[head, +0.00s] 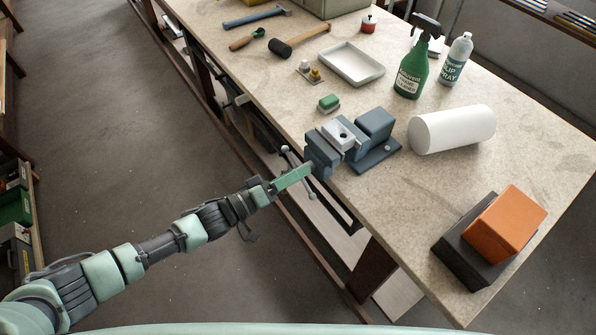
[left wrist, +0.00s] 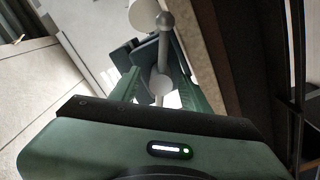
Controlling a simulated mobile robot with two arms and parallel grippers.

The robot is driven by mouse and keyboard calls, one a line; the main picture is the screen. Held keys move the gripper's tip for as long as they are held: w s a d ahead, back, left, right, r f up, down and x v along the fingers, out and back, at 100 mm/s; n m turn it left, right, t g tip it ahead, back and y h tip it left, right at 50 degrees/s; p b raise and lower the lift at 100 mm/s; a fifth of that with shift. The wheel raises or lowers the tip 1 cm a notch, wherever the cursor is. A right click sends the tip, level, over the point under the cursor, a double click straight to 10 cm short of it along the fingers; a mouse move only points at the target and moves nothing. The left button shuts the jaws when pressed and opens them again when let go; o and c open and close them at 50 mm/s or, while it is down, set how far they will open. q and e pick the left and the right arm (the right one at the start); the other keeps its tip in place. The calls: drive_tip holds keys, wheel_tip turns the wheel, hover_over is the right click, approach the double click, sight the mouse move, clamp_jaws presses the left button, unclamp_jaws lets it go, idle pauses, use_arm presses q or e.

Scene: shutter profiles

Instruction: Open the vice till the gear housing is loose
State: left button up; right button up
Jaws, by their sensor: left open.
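The blue-grey vice (head: 375,124) stands at the table's near-left edge. The light grey gear housing (head: 329,132), with a dark hole in its top, sits between its jaws. The vice's handle bar (head: 311,192) with ball ends hangs on the screw in front of the table edge. My left gripper (head: 302,173) reaches the screw end of the vice. In the left wrist view its green fingers (left wrist: 162,82) are open, one on each side of the handle bar (left wrist: 164,48). I cannot tell whether either finger touches it. My right gripper is out of view.
An orange block (head: 506,222) lies on a dark one. Bare tabletop lies between vice and blocks.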

use_arm(q)
drive_tip(key=b+v, duration=0.1)
drive_tip(key=v, duration=0.5)
drive_tip(key=shift+s+a, duration=0.25)
drive_tip(key=shift+a, duration=0.05)
drive_tip(key=w+d+n+t+b, duration=0.1)
drive_tip(key=d+t, duration=0.1)
drive_tip(key=w+d+n+t+y+b, duration=0.1)
drive_tip(key=w+d+t+b, duration=0.1)
drive_tip(key=w+d+n+t+y+b, duration=0.1)
drive_tip(key=d+t+b, duration=0.1)
drive_tip(key=shift+w+d, duration=0.1)
drive_tip(key=shift+w, duration=0.15)
idle(0.3)
